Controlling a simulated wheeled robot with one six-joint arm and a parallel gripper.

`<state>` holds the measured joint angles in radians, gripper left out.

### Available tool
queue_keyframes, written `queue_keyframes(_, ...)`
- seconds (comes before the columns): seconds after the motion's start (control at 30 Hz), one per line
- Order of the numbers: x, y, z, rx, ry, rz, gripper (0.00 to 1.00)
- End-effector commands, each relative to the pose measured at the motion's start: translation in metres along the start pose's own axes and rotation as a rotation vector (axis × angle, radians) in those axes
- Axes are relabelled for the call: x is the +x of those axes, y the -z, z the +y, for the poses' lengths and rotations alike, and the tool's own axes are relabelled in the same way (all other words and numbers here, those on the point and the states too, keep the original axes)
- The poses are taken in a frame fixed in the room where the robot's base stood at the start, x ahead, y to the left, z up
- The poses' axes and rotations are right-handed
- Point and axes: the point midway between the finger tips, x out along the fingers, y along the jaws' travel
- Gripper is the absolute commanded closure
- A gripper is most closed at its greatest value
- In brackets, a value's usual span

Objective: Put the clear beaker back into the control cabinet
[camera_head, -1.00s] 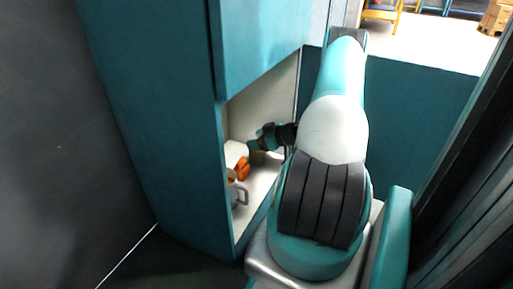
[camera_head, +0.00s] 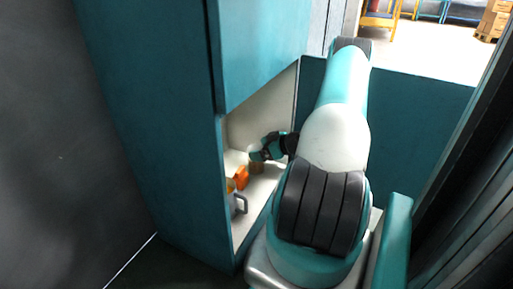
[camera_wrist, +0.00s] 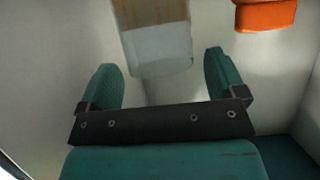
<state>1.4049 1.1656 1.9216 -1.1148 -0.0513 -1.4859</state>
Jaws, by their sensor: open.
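My gripper (camera_wrist: 160,64) is open, with nothing between its fingers. In the head view my gripper (camera_head: 256,153) is inside the open lower compartment of the teal control cabinet (camera_head: 222,140). A pale see-through vessel, apparently the clear beaker (camera_wrist: 160,52), stands just beyond the fingertips in the wrist view. Its upper part looks tan, from its contents or something behind it; I cannot tell which. In the head view my gripper mostly hides the beaker.
An orange object (camera_wrist: 265,14) is to the right of the beaker in the wrist view; it also shows in the head view (camera_head: 241,177). A grey-handled mug (camera_head: 239,204) stands near the compartment's front edge. The cabinet's side walls and upper door bound the opening closely.

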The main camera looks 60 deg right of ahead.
Motion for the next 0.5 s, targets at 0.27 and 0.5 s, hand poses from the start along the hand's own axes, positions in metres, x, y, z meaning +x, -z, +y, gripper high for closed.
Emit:
queue_keyframes(0.27, -0.067, 0.006, 0.001, 0.004, -0.005, 0.001, 0.11)
queue_keyframes(0.5, -0.096, 0.003, 0.0, 0.002, -0.001, 0.001, 0.11)
